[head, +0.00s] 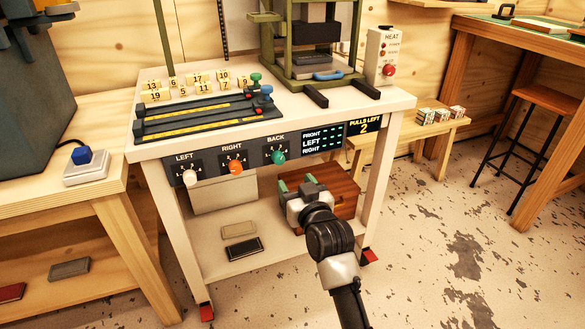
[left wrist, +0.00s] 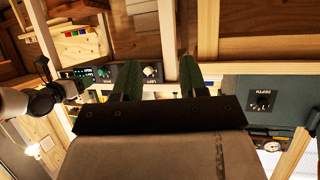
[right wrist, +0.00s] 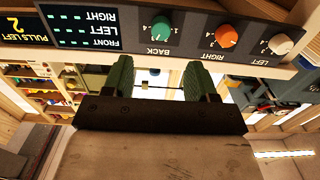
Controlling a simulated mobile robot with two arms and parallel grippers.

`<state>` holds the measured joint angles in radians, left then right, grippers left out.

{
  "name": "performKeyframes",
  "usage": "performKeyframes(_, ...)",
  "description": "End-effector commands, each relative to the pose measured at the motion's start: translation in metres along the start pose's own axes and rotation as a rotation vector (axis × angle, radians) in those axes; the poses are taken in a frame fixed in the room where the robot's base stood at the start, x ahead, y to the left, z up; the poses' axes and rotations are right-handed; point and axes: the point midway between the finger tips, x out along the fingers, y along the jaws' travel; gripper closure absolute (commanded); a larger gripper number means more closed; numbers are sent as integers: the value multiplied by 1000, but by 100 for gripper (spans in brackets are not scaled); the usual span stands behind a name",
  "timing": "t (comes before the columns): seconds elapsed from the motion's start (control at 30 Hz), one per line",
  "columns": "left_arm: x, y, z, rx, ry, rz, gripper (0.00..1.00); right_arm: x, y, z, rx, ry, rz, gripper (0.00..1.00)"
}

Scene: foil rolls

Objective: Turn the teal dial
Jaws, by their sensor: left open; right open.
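The teal dial (head: 278,156) is the rightmost of three knobs on the dark front panel of the white workbench, under the label BACK. In the upside-down right wrist view the teal dial (right wrist: 161,25) sits just beyond the fingers, with clear space between. My right gripper (head: 297,184) is open and empty, below and slightly right of the dial in the head view. Its green fingers (right wrist: 158,72) are apart in the right wrist view. My left gripper (left wrist: 160,80) is open and empty in its own wrist view; it is outside the head view.
The orange dial (head: 236,167) and white dial (head: 190,177) are left of the teal one. A display (head: 322,139) and a "PULLS LEFT 2" sign (head: 364,125) are to its right. A wooden box (head: 340,190) stands on the shelf behind my right gripper.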

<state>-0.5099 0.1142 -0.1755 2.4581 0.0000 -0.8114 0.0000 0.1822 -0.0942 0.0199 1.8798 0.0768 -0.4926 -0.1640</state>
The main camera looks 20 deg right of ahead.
Motion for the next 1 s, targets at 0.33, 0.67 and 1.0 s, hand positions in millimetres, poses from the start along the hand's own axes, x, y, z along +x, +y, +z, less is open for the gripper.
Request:
performKeyframes(0.33, 4, 9, -47, -2, 368, 22, 57, 58, -1, 2, 2, -1, -1, 42)
performKeyframes(0.67, -9, 14, -79, -8, 633, 38, 57, 93, 0, 1, 1, -1, 0, 42)
performKeyframes(1.0, -12, 15, -85, -9, 677, 40, 57, 98, 0, 1, 0, -2, 0, 42)
